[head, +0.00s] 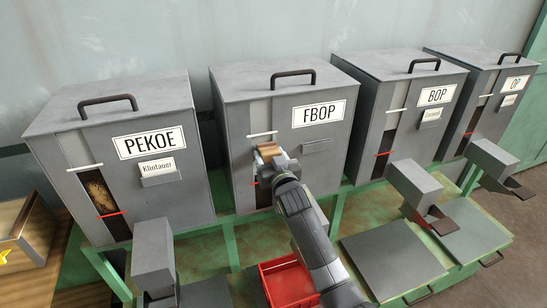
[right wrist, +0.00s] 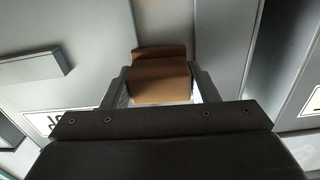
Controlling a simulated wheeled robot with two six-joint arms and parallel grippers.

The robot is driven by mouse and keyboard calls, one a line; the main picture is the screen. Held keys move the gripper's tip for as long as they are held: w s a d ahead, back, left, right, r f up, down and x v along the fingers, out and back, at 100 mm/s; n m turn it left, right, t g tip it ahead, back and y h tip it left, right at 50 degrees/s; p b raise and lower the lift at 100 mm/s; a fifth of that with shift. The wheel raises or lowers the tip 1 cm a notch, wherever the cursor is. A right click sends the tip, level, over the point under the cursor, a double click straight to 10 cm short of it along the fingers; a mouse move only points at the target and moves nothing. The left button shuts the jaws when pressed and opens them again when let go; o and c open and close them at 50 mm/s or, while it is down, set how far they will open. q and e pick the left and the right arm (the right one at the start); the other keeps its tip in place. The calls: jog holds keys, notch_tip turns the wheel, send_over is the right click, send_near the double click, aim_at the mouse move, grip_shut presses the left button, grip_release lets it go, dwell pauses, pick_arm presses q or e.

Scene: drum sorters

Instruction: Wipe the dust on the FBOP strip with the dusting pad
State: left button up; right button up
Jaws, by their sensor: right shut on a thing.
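The FBOP drum (head: 322,150) is a grey box with a handle on top and a white FBOP label. Its upright strip (head: 263,197) is on the left of the front face, with a white mark near the top; the lower part shows dark. My right gripper (head: 270,166) is in front of the strip, shut on the brown dusting pad (head: 267,151), just below the white mark. The pad also shows between the fingers in the right wrist view (right wrist: 160,80). The gripper hides the middle of the strip; I cannot see dust or tell whether the pad touches. My left gripper is out of view.
The PEKOE drum (head: 180,185) stands left; the BOP drum (head: 400,140) and OP drum (head: 494,112) stand right. Grey spouts (head: 152,255) jut out in front. A red tray (head: 285,285) is below my right arm. A wooden crate (head: 30,235) is at far left.

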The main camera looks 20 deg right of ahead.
jog(key=shift+a+f+b, duration=0.8)
jog(key=shift+a+b, duration=0.15)
jog(key=shift+d+f+p, duration=0.1)
jog(key=shift+d+p, duration=0.45)
jog(key=shift+d, duration=0.9)
jog(key=a+f+b, duration=0.4)
jog(key=f+b, duration=0.1)
jog(key=b, duration=0.1)
jog(key=shift+f+b, duration=0.3)
jog(key=shift+b, duration=0.1)
dwell(1.2)
